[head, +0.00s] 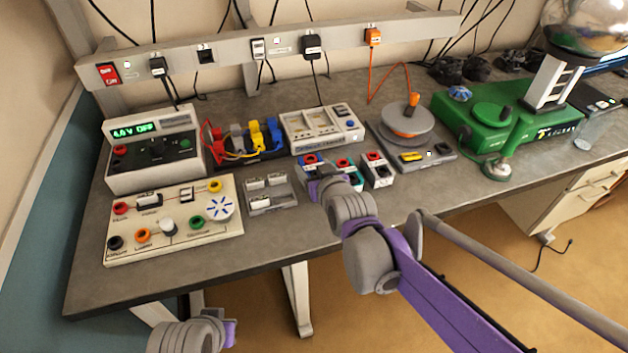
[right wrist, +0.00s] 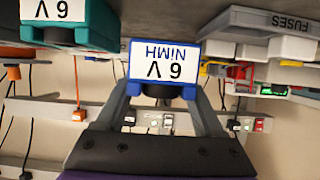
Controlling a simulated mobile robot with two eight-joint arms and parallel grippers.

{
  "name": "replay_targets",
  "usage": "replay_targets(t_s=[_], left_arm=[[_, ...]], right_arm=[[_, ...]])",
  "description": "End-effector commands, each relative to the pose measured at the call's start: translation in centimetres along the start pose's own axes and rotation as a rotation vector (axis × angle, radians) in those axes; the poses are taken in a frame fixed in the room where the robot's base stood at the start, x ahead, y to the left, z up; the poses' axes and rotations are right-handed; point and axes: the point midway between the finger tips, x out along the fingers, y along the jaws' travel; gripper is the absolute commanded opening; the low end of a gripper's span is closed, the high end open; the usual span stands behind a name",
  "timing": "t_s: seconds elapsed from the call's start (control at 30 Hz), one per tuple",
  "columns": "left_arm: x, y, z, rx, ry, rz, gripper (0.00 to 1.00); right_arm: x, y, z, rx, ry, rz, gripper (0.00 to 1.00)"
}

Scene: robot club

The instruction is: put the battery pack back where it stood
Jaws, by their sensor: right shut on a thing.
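The blue battery pack (head: 309,159) stands on or just above the grey bench, in front of the white charger. It shows close up in the right wrist view (right wrist: 163,62), upside down, with a white "6 V NiMH" label. My right gripper (head: 318,180) is shut on it, with one finger on each side in the right wrist view (right wrist: 162,85). Whether its base touches the bench cannot be told.
A teal pack (head: 347,170) and a white-and-dark pack (head: 378,170) stand to the right. The white charger (head: 348,137) is behind, and the grey fuse tray (head: 271,202) is at the left. The bench front edge is near.

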Motion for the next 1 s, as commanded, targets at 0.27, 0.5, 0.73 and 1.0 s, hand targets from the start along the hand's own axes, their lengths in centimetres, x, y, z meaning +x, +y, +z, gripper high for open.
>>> replay_targets(t_s=[0.27,0.5,0.73,1.0], left_arm=[[0.6,0.0,0.3,0.0,-0.002,0.0,0.0],[0.6,0.0,0.3,0.0,-0.002,0.0,0.0],[0.7,0.0,0.4,0.0,-0.003,0.0,0.0],[0.7,0.0,0.4,0.0,-0.003,0.0,0.0]], right_arm=[[1.3,0.0,3.2,0.0,0.001,0.0,0.0],[1.3,0.0,3.2,0.0,0.001,0.0,0.0],[1.4,0.0,3.5,0.0,0.0,0.0,0.86],[1.4,0.0,3.5,0.0,0.0,0.0,1.0]])
